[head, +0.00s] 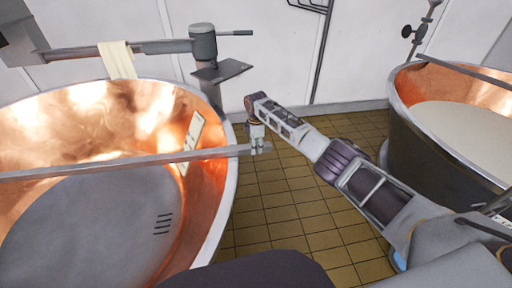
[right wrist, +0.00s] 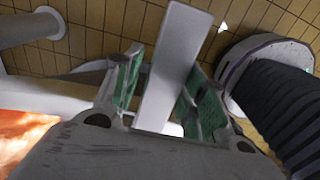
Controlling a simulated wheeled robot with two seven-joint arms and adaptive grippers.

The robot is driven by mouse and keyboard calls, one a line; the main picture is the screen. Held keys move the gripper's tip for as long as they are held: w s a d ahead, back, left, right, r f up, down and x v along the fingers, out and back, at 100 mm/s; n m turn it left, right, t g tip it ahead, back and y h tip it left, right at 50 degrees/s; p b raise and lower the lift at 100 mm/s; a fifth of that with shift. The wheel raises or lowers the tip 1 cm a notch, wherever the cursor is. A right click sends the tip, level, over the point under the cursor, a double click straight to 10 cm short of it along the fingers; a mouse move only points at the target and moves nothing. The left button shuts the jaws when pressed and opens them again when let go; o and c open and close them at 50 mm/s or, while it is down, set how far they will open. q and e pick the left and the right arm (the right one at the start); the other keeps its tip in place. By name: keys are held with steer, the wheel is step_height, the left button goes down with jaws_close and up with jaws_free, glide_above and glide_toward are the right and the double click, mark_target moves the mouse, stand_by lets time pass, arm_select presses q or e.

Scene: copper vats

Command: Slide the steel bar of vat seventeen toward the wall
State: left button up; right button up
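A flat steel bar (head: 110,163) lies across the copper vat (head: 222,190) at the left, its right end reaching past the rim. No vat number can be read. My right gripper (head: 259,146) is at that right end, just outside the rim. In the right wrist view the bar (right wrist: 168,62) runs between the two green-padded fingers of the right gripper (right wrist: 166,88). The fingers stand apart on either side of it, with a small gap showing on the left. My left gripper is not in view.
A second vat (head: 397,150) with pale contents stands at the right, with its own bar (head: 465,72). A post (head: 204,45) with an arm and a hanging cloth (head: 117,60) stands behind the left vat. Tiled floor (head: 290,215) lies open between the vats, before a white wall (head: 270,70).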

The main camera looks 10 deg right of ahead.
steer(key=shift+o, duration=1.2)
steer(key=shift+w, duration=0.15)
step_height(320, 180, up, 12)
steer(key=shift+f, duration=0.1)
